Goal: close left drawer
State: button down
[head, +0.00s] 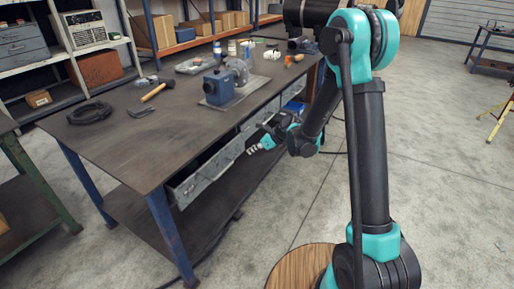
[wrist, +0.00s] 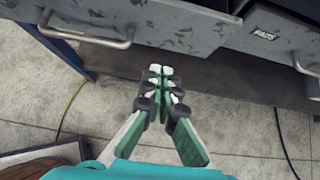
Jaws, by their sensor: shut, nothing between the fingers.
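The left drawer (head: 207,172) is a worn grey metal drawer under the near end of the workbench (head: 140,130). It stands pulled out, with a dark gap between its front and the bench top. In the wrist view its scuffed grey front (wrist: 150,27) spans the top left, with a bar handle (wrist: 88,36) at left. My gripper (head: 252,149) is beside the drawer's right end in the head view. In the wrist view its fingertips (wrist: 160,72) are together and empty, just below the drawer front's edge. Whether they touch it cannot be told.
Another grey drawer (wrist: 270,32) with a label is to the right. A blue bench leg (head: 172,235) stands at the near corner.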

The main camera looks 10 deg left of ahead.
aim_at(233, 145)
jog(key=w+a+f, duration=0.1)
jog(key=a, duration=0.1)
jog(key=a+f, duration=0.1)
jog(key=a, duration=0.1)
jog(key=w+a+f, duration=0.1)
jog(key=a, duration=0.1)
jog(key=shift+w+a+f, duration=0.15)
jog(key=shift+w+f, duration=0.15)
jog(key=shift+f, duration=0.1)
jog(key=shift+w+a, duration=0.2)
jog(key=shift+a, duration=0.3)
jog(key=shift+a, duration=0.1)
jog(key=a, duration=0.1)
jog(key=w+a, duration=0.1)
jog(key=a, duration=0.1)
jog(key=shift+w+a, duration=0.25)
jog(key=shift+a, duration=0.05)
jog(key=shift+w+a+r, duration=0.1)
jog(key=shift+w+a, duration=0.1)
jog(key=shift+a, duration=0.15)
